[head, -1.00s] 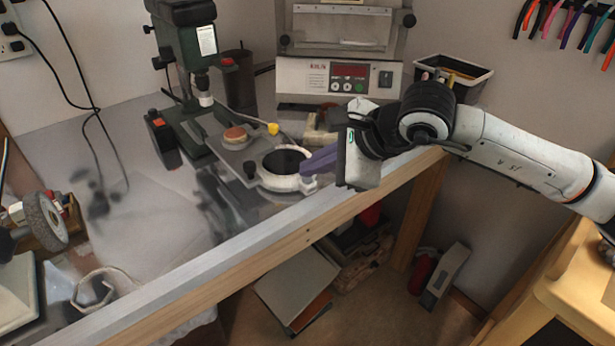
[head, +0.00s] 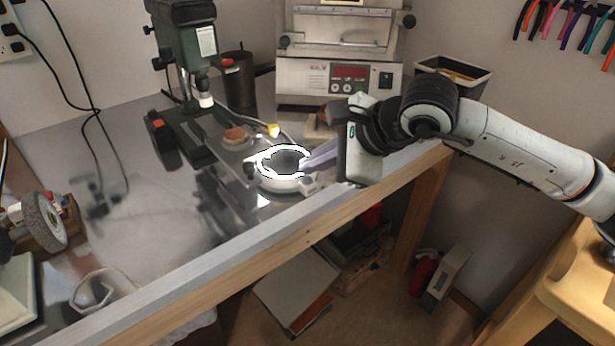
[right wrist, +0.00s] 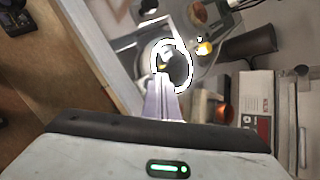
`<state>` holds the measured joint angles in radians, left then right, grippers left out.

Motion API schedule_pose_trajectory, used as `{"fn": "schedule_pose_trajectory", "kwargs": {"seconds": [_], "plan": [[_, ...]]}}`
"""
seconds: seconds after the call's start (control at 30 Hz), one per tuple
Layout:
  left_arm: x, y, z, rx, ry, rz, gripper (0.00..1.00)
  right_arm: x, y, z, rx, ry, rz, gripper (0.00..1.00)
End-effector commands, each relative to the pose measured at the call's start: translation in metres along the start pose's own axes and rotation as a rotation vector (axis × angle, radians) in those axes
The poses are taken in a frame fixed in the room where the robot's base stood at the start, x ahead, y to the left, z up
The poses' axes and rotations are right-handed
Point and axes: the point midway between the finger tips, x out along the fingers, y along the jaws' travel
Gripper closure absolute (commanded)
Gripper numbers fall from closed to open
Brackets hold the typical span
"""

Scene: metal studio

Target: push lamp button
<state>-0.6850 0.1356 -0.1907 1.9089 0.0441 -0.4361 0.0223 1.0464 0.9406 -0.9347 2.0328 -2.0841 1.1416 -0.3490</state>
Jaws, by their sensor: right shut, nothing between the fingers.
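The ring lamp (head: 280,184) stands on the metal table near its front edge, and its upper ring glows bright white around a dark centre. It also shows lit in the right wrist view (right wrist: 187,63). A small pale block (head: 308,185) juts from its front right side; I cannot make out a button on it. My right gripper (head: 303,166) comes in from the right with its purple fingers together and empty. Its tips are at the lamp's right rim; contact is not clear. The fingers also show in the right wrist view (right wrist: 160,82). My left gripper is out of view.
A dark cup (head: 239,80) and a machine with a red display (head: 340,78) are behind. The table's left middle is mostly clear.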

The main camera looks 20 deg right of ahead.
Motion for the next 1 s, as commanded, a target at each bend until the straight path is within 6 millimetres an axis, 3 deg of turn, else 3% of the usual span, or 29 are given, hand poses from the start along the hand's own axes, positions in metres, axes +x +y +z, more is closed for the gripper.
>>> {"fn": "schedule_pose_trajectory", "kwargs": {"seconds": [0.27,0.8,1.0], "plan": [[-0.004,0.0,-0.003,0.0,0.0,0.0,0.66,-0.005,-0.004,0.004,0.0,-0.001,-0.001,1.0],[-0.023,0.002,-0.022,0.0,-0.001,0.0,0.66,-0.041,-0.03,0.03,0.0,-0.001,-0.001,1.0],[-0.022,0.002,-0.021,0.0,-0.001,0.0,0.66,-0.042,-0.031,0.031,0.0,-0.001,0.0,1.0]]}}
